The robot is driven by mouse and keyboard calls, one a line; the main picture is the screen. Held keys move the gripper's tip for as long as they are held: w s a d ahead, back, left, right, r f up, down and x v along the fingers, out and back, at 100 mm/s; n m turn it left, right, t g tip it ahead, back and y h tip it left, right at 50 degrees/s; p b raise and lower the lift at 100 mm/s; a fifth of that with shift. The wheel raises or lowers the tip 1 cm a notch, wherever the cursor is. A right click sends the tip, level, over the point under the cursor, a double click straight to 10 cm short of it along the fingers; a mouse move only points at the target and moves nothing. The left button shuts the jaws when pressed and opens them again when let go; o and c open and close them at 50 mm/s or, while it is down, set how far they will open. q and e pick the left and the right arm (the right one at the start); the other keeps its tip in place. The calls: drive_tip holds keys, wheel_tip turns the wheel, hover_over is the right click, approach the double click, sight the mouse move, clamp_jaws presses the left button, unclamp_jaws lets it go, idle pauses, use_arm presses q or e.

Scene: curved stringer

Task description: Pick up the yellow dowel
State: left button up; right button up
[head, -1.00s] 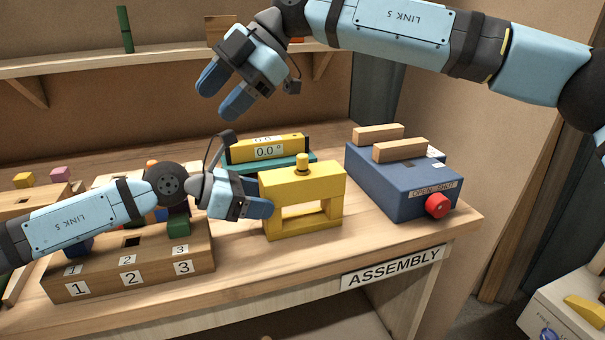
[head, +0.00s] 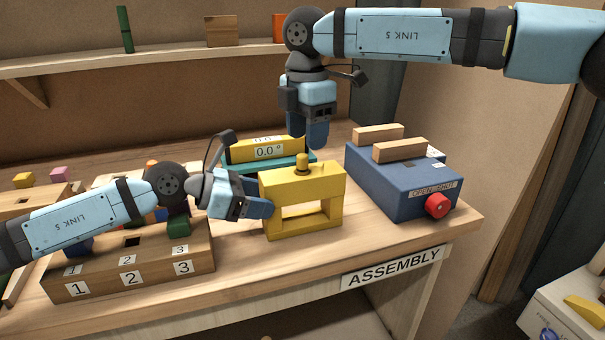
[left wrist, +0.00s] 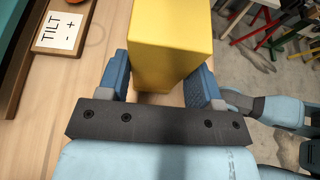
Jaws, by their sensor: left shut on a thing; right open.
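The yellow dowel (head: 302,162) stands upright in the top of a yellow arch-shaped block (head: 325,187) on the table. My left gripper (head: 262,198) is shut on the left side of the yellow block. In the left wrist view the block (left wrist: 170,45) sits between my two blue fingers (left wrist: 168,85); the dowel does not show there. My right gripper (head: 308,133) is open and empty, fingers pointing down. In the head view it appears just above the dowel, apart from it.
A yellow level gauge (head: 240,152) on a teal base stands behind the block. A blue box (head: 395,185) with wooden bars and a red knob (head: 437,205) is to the right. A wooden numbered block (head: 145,270) is at left. A shelf (head: 170,62) runs behind.

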sight(303, 155)
drive_tip(key=f, duration=0.5)
drive_tip(key=shift+a+f, duration=0.1)
drive_tip(key=shift+a, duration=0.25)
clamp_jaws()
